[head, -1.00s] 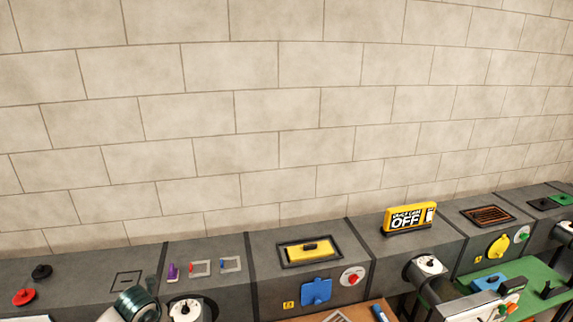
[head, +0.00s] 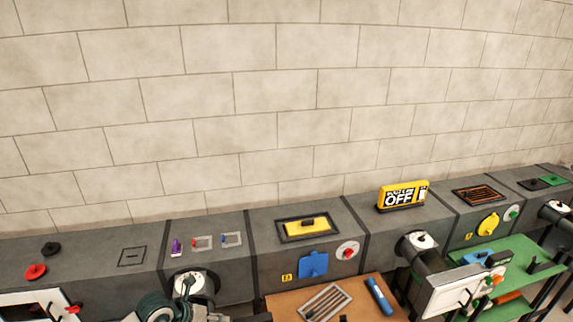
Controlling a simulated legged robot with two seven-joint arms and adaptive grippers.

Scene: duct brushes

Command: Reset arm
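Neither of my grippers shows clearly in the head view. A dark, rounded mechanical part (head: 158,308), which looks like a piece of my arm, sits at the bottom edge left of centre. Its far end is cut off by the frame. No fingertips can be made out, and whether anything is held is hidden.
A grey duct (head: 90,262) runs along the wall. A wooden table (head: 285,303) holds a tray (head: 324,303) and blue tool (head: 379,296). A green table (head: 520,262) stands right.

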